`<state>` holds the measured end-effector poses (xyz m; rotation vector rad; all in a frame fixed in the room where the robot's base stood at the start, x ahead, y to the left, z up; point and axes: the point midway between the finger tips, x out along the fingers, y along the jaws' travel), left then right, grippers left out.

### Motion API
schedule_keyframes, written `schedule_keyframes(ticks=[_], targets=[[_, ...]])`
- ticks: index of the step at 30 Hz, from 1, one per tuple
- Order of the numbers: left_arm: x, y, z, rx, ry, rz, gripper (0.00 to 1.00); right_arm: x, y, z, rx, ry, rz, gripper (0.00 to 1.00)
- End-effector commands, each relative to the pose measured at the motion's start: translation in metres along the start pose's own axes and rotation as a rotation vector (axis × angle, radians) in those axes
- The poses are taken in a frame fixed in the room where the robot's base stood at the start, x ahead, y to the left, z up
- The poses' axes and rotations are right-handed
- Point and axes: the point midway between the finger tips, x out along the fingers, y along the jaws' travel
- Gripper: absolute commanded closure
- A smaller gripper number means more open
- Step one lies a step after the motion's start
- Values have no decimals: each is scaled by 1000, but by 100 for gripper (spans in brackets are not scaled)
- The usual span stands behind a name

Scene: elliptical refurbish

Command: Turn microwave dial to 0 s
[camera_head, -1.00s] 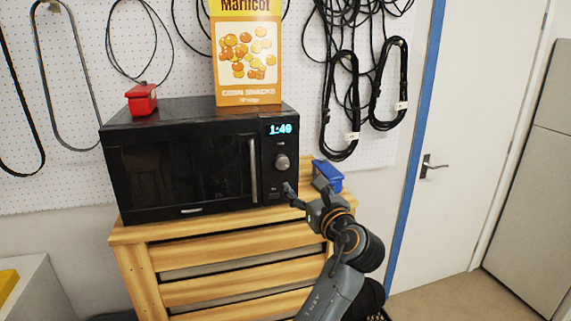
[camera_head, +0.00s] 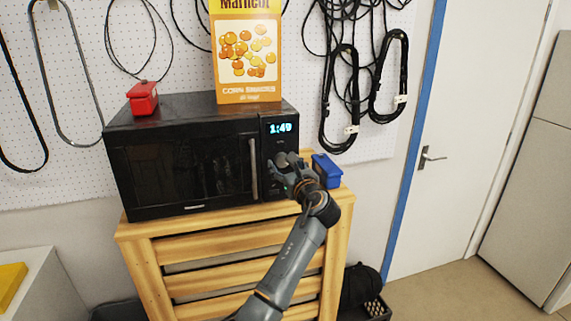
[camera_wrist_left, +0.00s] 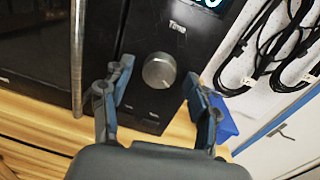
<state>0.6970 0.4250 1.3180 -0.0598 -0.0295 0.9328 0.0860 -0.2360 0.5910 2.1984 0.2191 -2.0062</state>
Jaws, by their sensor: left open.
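The black microwave (camera_head: 180,165) stands on a slatted wooden cabinet. Its blue display (camera_head: 280,128) reads 1:49. The round grey dial (camera_wrist_left: 159,70) shows clearly in the left wrist view, below the display on the control panel. In the head view my left gripper (camera_head: 288,161) is in front of the panel and largely covers the dial. In the left wrist view my left gripper (camera_wrist_left: 158,87) is open, with one finger on each side of the dial and nothing held. Whether the fingers touch the dial cannot be told. My right gripper is not in view.
A red box (camera_head: 143,98) and an orange snack box (camera_head: 248,55) stand on the microwave. A blue box (camera_head: 327,170) sits right of it on the wooden cabinet (camera_head: 220,245). The microwave's vertical handle (camera_wrist_left: 78,60) is left of the dial. Cables (camera_head: 350,90) hang behind.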

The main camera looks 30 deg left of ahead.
Motion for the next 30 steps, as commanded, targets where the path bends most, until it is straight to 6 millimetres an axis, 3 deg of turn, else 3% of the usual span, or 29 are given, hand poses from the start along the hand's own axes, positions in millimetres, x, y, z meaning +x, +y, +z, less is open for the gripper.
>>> schedule_keyframes(ticks=[3,11,20,30], targets=[[0,0,0,0,0,0,44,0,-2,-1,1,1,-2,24],[0,0,0,0,0,0,94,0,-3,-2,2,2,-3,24],[0,0,0,-32,2,0,94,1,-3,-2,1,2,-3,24],[0,1,0,-245,16,2,94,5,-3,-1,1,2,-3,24]])
